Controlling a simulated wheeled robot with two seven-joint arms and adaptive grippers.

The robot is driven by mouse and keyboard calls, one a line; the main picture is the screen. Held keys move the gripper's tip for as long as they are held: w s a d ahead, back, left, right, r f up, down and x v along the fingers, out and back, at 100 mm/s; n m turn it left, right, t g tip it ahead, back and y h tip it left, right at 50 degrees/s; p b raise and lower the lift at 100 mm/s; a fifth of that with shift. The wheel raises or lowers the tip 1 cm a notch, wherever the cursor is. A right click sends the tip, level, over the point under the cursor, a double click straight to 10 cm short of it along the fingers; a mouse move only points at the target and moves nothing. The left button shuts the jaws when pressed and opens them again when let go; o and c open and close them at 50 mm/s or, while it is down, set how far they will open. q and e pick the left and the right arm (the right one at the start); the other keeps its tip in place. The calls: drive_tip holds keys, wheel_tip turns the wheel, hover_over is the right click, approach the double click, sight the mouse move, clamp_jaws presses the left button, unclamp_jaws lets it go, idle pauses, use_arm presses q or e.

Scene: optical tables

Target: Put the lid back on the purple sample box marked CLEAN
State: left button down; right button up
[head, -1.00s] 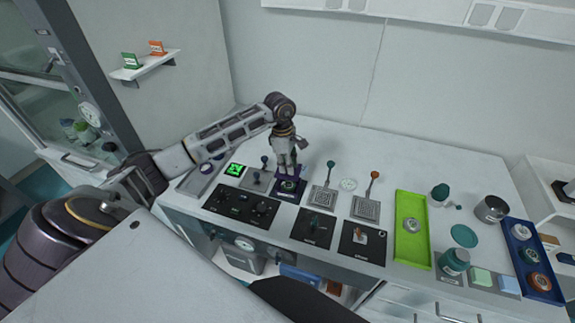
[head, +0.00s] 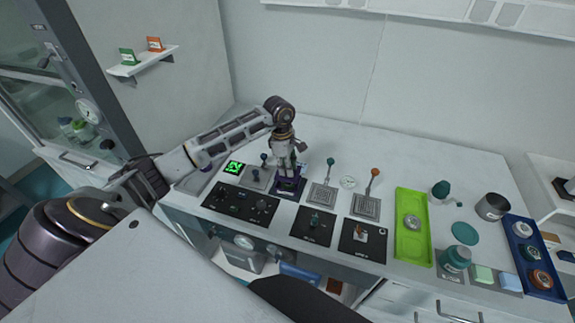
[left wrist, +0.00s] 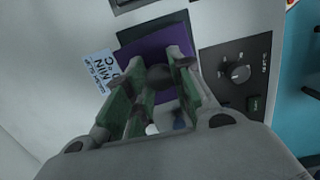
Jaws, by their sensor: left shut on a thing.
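My left gripper (head: 287,174) points down at the purple sample box (head: 290,194) on the table, left of the middle. In the left wrist view, its green-padded fingers (left wrist: 162,76) are shut on a dark knob on a flat purple lid (left wrist: 158,42). The lid is at the box's place. I cannot tell whether it rests on the box or hangs just above it. The CLEAN mark is not readable, and the box's inside is hidden. My right gripper is not in view.
A black control panel (head: 240,204) lies front left of the box. A green-headed lever (head: 330,163) and an orange-headed lever (head: 375,173) stand to the right. A green tray (head: 412,250) and a blue tray (head: 530,240) lie farther right. The back of the table is clear.

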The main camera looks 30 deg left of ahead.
use_arm(q)
drive_tip(key=shift+f+b, duration=0.35)
drive_tip(key=shift+f, duration=0.55)
drive_tip(key=shift+f+b, duration=0.85)
drive_tip(key=shift+f, duration=0.15)
drive_tip(key=shift+b, duration=0.4)
idle(0.8)
drive_tip(key=shift+f+b, duration=0.2)
drive_tip(key=shift+b, duration=0.3)
idle(1.4)
idle(0.3)
drive_tip(key=c, duration=1.2)
unclamp_jaws()
drive_tip(key=shift+o, duration=0.2)
